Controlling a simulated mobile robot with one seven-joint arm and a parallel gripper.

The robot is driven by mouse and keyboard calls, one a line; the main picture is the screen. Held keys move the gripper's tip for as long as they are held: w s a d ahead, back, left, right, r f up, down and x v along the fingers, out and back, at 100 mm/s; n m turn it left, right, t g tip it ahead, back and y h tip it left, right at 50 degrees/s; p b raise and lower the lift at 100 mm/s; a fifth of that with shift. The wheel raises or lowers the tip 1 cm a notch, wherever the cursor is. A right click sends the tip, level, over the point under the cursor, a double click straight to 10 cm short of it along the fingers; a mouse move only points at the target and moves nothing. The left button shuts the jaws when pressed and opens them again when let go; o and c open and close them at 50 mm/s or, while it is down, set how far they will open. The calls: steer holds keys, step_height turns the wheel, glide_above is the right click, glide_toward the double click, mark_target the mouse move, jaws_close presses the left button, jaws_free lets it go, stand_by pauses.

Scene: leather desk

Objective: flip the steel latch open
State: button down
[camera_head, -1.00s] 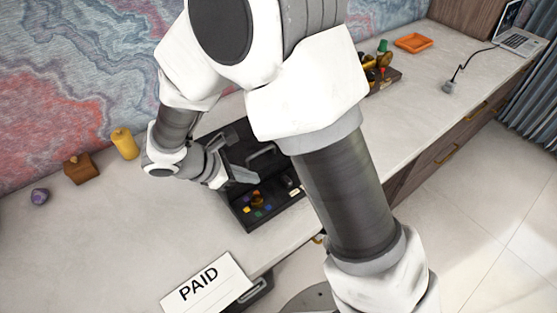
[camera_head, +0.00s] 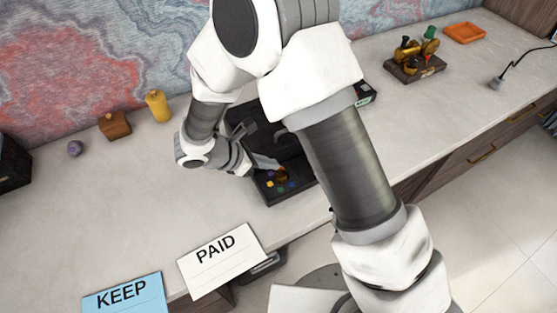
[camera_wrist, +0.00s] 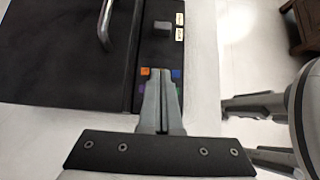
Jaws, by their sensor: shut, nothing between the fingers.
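A black case (camera_head: 292,198) lies on the desk, mostly behind my arm in the head view. Its front strip has small coloured squares, and a small brass-coloured piece (camera_head: 282,173) stands there. In the wrist view the case (camera_wrist: 50,60) shows a curved metal handle (camera_wrist: 106,25) and a dark grey block (camera_wrist: 162,28) beside pale labels. I cannot tell for sure which part is the steel latch. My gripper (camera_wrist: 162,76) is shut and empty, its fingertips over the strip by the coloured squares. It also shows in the head view (camera_head: 276,166). Contact cannot be judged.
A yellow bottle (camera_head: 158,106), brown wooden block (camera_head: 115,126) and purple ball (camera_head: 75,149) stand left. A PAID card (camera_head: 222,260) and blue KEEP card (camera_head: 124,296) are at the front. A brass device (camera_head: 414,62) and orange tray (camera_head: 464,33) stand right. The left desktop is mostly clear.

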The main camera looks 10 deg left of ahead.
mark_target(288, 175)
steer(key=x, duration=0.7)
steer(key=shift+d+f, duration=0.2)
steer(key=shift+d, duration=0.05)
steer(key=w+d, duration=0.2)
steer(key=shift+d+f, duration=0.15)
steer(key=shift+d, duration=0.25)
steer(key=shift+w+d, duration=0.3)
steer(key=shift+d, duration=0.05)
steer(key=w+d, duration=0.1)
steer(key=d, duration=0.1)
steer(key=w+d+b, duration=0.1)
steer(key=d, duration=0.1)
steer(key=shift+w, duration=0.3)
